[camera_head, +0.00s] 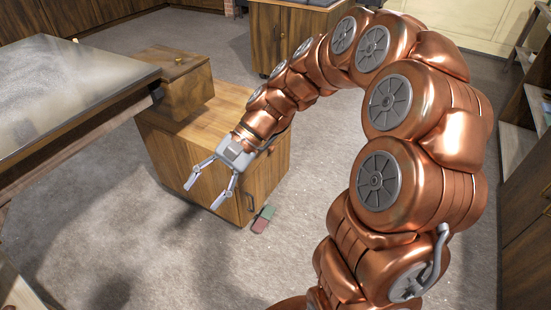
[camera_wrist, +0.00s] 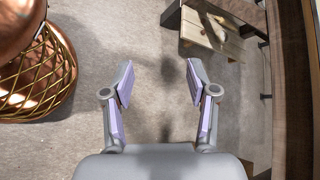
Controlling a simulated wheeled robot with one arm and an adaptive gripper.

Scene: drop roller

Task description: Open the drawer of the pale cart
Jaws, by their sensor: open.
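A pale wooden piece, which looks like the pale cart (camera_wrist: 214,38), shows at the top right of the wrist view, with a lighter object lying on it. A pale corner (camera_head: 18,293) at the bottom left of the head view may be the same cart. I cannot make out its drawer or handle clearly. My gripper (camera_head: 202,197) is open and empty, pointing down over the floor in front of the brown wooden cabinet. In the wrist view its two fingers (camera_wrist: 160,83) are spread with only floor between them, apart from the pale piece.
The brown cabinet (camera_head: 172,152) stands just behind my gripper, with a wooden box (camera_head: 175,88) on top. A grey-topped table (camera_head: 65,80) is at the left. A red and green block (camera_head: 264,218) lies on the floor. The floor at the bottom centre is clear.

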